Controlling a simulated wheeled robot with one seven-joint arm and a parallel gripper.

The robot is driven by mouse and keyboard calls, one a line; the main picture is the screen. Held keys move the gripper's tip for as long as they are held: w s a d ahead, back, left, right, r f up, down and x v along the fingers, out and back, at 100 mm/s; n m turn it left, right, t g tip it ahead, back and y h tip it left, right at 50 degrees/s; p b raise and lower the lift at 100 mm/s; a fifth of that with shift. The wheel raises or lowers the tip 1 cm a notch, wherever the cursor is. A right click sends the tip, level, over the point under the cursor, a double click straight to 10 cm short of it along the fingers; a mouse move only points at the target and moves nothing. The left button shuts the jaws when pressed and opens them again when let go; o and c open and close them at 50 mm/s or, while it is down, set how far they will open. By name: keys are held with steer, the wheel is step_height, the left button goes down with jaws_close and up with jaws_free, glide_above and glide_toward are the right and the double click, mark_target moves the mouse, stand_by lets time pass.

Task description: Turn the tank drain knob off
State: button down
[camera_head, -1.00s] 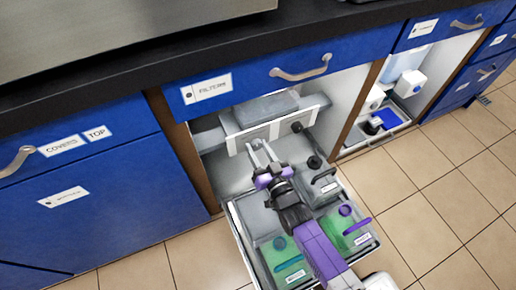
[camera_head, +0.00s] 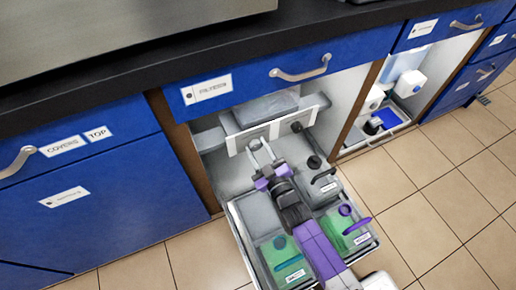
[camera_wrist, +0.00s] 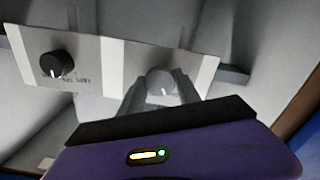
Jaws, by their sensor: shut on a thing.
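A pale control panel (camera_wrist: 110,55) carries two knobs in the wrist view. My gripper (camera_wrist: 162,82) has its fingers on either side of a grey knob (camera_wrist: 160,84) and is shut on it. The white pointer mark of this knob faces down in that view. A black knob (camera_wrist: 57,66) sits on the panel to the left, with small lettering beneath it that I cannot read surely. In the head view my gripper (camera_head: 260,147) reaches the front of the panel (camera_head: 240,140), and the held knob is hidden. The black knob (camera_head: 297,127) shows to the right there.
A pulled-out tray (camera_head: 236,225) with green-filled and grey containers lies under my arm. A blue drawer (camera_head: 245,82) with a metal handle is above the panel. An open cabinet with white bottles (camera_head: 410,84) stands to the right. The tiled floor (camera_head: 430,200) is clear.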

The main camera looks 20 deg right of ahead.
steer(key=shift+n, duration=1)
steer(key=c, duration=0.9)
jaws_free()
steer(key=shift+o, duration=0.2)
steer(key=s+p, duration=0.2)
steer(key=s, duration=0.6)
steer(key=shift+w, duration=0.1)
